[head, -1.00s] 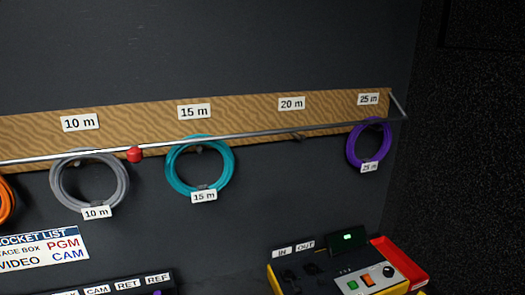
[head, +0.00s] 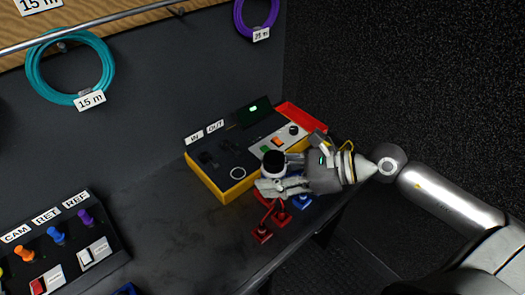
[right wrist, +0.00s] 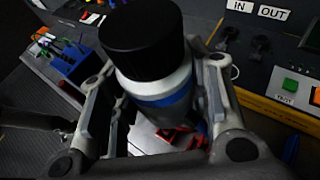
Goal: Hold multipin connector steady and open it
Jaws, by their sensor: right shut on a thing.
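The multipin connector (head: 274,162) shows in the head view as a small upright cylinder with a black cap. It also shows large in the right wrist view (right wrist: 160,85), with a pale body and a blue band below the wide black cap. My right gripper (head: 270,180) is shut on its body, one finger on each side. The cap is on, clear of the fingers, and the connector's lower end is hidden. It is held at the front of the yellow-edged tester box (head: 202,175). My left gripper is not in view.
Red parts (head: 263,234) and a blue part (head: 300,202) lie on the dark bench (head: 165,225) below my right gripper. A CAM/RET/REF panel (head: 60,245) stands at left. A red tray (head: 300,120) adjoins the tester box. Cable coils hang above.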

